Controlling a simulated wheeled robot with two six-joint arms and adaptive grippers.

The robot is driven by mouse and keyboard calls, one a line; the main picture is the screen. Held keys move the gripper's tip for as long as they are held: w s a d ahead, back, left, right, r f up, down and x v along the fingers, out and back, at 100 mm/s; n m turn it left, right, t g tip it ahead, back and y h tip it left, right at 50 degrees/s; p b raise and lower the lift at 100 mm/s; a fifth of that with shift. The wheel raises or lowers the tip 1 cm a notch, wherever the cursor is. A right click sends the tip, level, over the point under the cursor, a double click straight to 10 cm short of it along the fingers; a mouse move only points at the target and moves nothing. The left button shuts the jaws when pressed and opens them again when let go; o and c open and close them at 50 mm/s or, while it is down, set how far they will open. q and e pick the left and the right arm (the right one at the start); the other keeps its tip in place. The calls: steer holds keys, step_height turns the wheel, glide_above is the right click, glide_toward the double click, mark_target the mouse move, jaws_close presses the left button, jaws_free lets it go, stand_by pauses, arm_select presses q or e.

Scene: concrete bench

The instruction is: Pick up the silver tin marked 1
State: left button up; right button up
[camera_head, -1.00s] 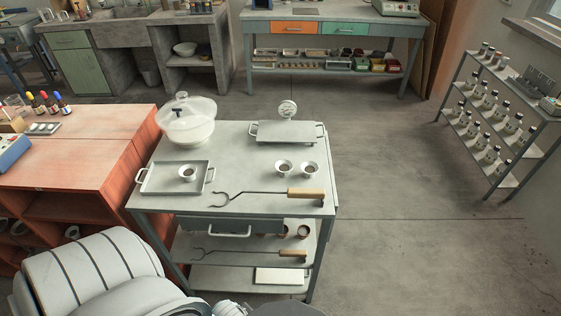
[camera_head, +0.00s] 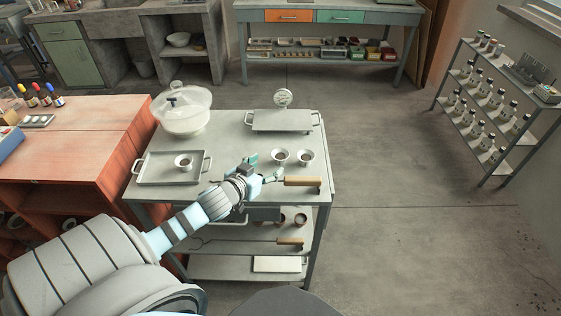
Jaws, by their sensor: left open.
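No marking can be read on any tin at this size, so I cannot tell which one is marked 1. Two small pale, silvery cup-like tins with dark insides stand side by side on the cart top, a left one (camera_head: 280,157) and a right one (camera_head: 305,157). A similar one (camera_head: 184,162) stands in the tray (camera_head: 150,178) at the left of the cart. My right gripper is not in view.
A lidded glass bowl (camera_head: 183,115) stands back left. A tray with a round dial (camera_head: 283,98) stands at the back right. An orange bench (camera_head: 80,150) adjoins the left.

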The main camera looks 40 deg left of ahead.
arm_select(q)
steer(key=b, duration=0.2)
glide_toward(284, 153)
steer(key=shift+x, duration=1.2)
steer(key=b+x, duration=0.1)
steer(key=x, duration=0.3)
steer(key=shift+a+f+b, duration=0.1)
steer(key=shift+f+b, duration=0.15)
steer(key=shift+b, duration=0.05)
steer(key=shift+w+f, duration=0.1)
steer(key=shift+w, duration=0.2)
steer(key=c, duration=1.1)
steer(key=shift+o, duration=0.2)
